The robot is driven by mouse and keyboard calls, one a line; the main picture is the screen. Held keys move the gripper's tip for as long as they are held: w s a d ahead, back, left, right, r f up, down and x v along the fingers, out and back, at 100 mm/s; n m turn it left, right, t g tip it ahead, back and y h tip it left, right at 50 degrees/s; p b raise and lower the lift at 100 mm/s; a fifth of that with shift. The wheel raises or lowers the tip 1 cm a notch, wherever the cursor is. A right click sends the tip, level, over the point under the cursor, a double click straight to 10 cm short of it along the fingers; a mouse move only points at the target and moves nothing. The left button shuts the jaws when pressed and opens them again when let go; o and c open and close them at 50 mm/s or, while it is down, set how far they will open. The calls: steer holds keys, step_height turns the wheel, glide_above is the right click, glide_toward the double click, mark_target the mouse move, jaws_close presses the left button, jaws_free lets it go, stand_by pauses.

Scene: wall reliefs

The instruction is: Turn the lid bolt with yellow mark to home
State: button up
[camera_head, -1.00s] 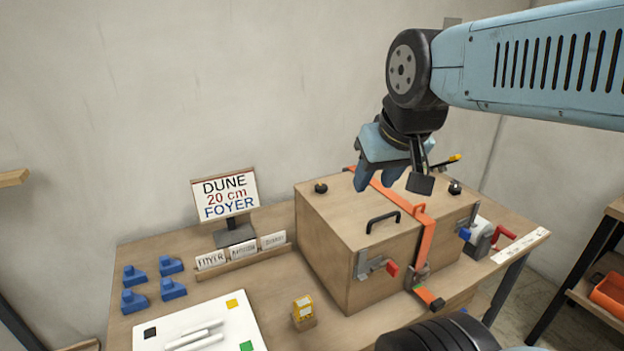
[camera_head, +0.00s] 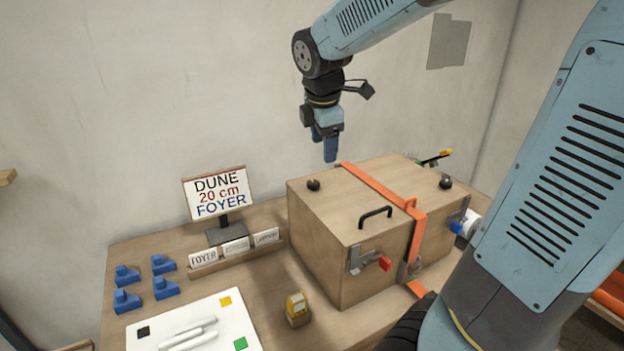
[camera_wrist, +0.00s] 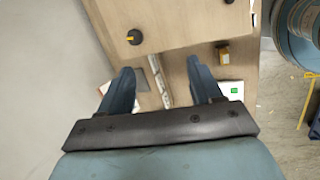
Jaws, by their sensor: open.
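The wooden box (camera_head: 345,225) stands on the table with its lid shut. A black round lid bolt (camera_head: 313,185) sits at the lid's left side. In the wrist view, a black bolt with a yellow mark (camera_wrist: 134,37) shows on the lid, ahead of the fingers and left of centre. A second black bolt (camera_head: 445,182) sits at the lid's right; I cannot make out its mark. My gripper (camera_head: 327,155) hangs above the lid's rear left, apart from it. Its two blue fingers (camera_wrist: 158,75) are spread with nothing between them.
An orange strap (camera_head: 380,188) crosses the lid beside a black handle (camera_head: 376,217). A red-tipped latch (camera_head: 370,262) is on the front. The sign (camera_head: 220,192), blue pieces (camera_head: 140,285), white board (camera_head: 190,325) and yellow block (camera_head: 298,308) stand left of the box.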

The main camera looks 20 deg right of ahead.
mark_target(313, 182)
steer(key=w+a+f+n+h, duration=0.2)
steer(key=w+a+f+n, duration=0.1)
steer(key=w+n, duration=0.5)
steer(key=x, duration=1.3)
steer(key=shift+s+a+f, duration=0.15)
steer(key=shift+f, duration=0.3)
steer(key=shift+c, duration=0.2)
steer(key=c, duration=0.9)
steer(key=shift+c, duration=0.5)
